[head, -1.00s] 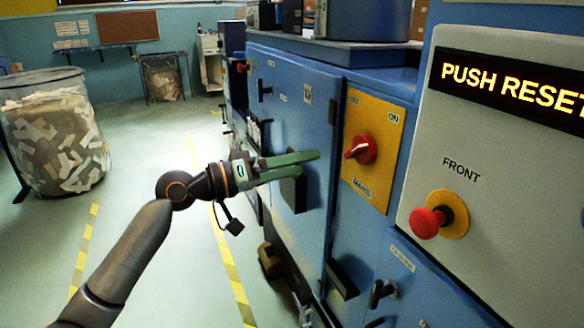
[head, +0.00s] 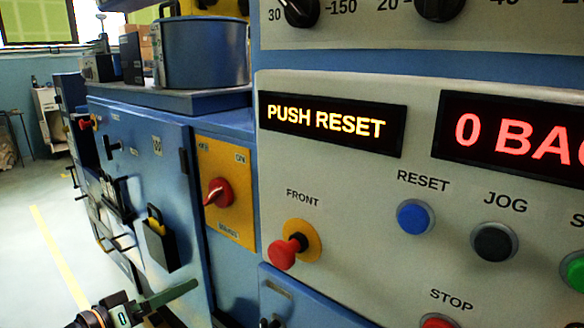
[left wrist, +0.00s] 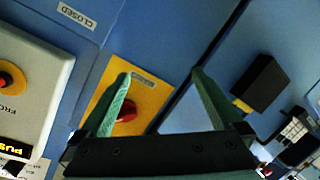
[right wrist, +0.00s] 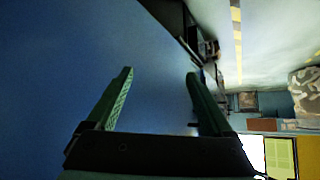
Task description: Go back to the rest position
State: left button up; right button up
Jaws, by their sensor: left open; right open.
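My left gripper (head: 160,300) shows at the bottom left of the head view, in front of the blue cabinet and below the red main switch (head: 219,192) on its yellow plate. In the left wrist view its two green fingers (left wrist: 160,85) are spread apart with nothing between them. One finger overlaps the yellow plate (left wrist: 152,92) in that picture. My right gripper is outside the head view. In the right wrist view its fingers (right wrist: 160,85) are spread and empty, with a plain blue surface (right wrist: 60,60) filling the left of the picture.
A grey control panel (head: 350,200) fills the right, with a display reading PUSH RESET (head: 325,123), a red FRONT knob (head: 284,252), a blue RESET button (head: 415,217) and a black JOG button (head: 494,241). A black box (head: 160,245) sticks out from the blue cabinet door. Open floor (head: 40,265) lies left.

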pick_arm(q)
jog(key=s+d+f+m+g+y, duration=0.15)
jog(key=s+f, duration=0.25)
jog(key=f, duration=0.5)
jog(key=s+d+f+g+y, duration=0.1)
jog(key=s+d+f, duration=0.3)
jog(key=f, duration=0.5)
jog(key=s+d+f+m+g+y, duration=0.1)
jog(key=s+d+f, duration=0.1)
jog(key=s+f, duration=0.45)
jog(key=s+d+f+m+g+y, duration=0.1)
jog(key=s+d+f+y, duration=0.15)
jog(key=s, duration=0.65)
notch_tip(320, 180, up, 13)
jog(key=a+p, duration=0.2)
jog(key=p, duration=1.6)
jog(key=shift+a+t, duration=0.35)
jog(key=shift+a, duration=0.05)
pick_arm(e)
notch_tip(320, 180, up, 14)
jog(key=s+d, duration=0.1)
jog(key=d, duration=0.1)
jog(key=shift+s+d+m+h, duration=0.15)
jog(key=shift+d+m+h, duration=0.1)
jog(key=shift+m+h, duration=0.15)
